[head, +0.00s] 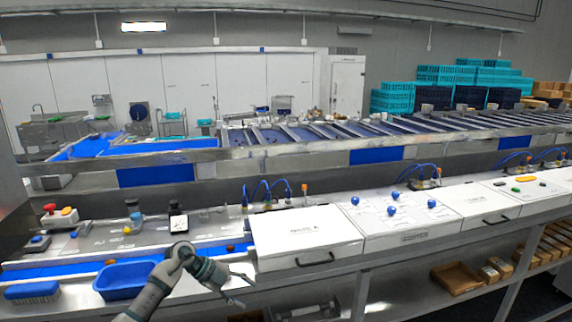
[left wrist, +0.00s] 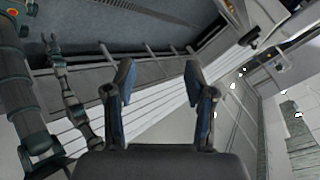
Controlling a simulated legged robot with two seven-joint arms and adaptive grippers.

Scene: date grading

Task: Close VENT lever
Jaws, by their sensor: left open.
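My left gripper (head: 244,290) is open and empty in front of the bench, below the front edge of the white box with a black handle. In the left wrist view its two fingers (left wrist: 159,75) stand wide apart with nothing between them. A white panel (head: 408,232) right of that box carries several blue round-topped knobs (head: 392,210), standing apart from my gripper. The panel's print is too small to read, so I cannot tell which control is the VENT lever or how it is set. My right gripper does not show in the head view.
The white box (head: 300,232) lies between my gripper and the knob panel. A blue tray (head: 122,290) and a blue brush (head: 32,291) lie at left. Blue hoses (head: 268,190) stand behind the box. Shelves with cardboard trays (head: 458,277) are under the bench at right.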

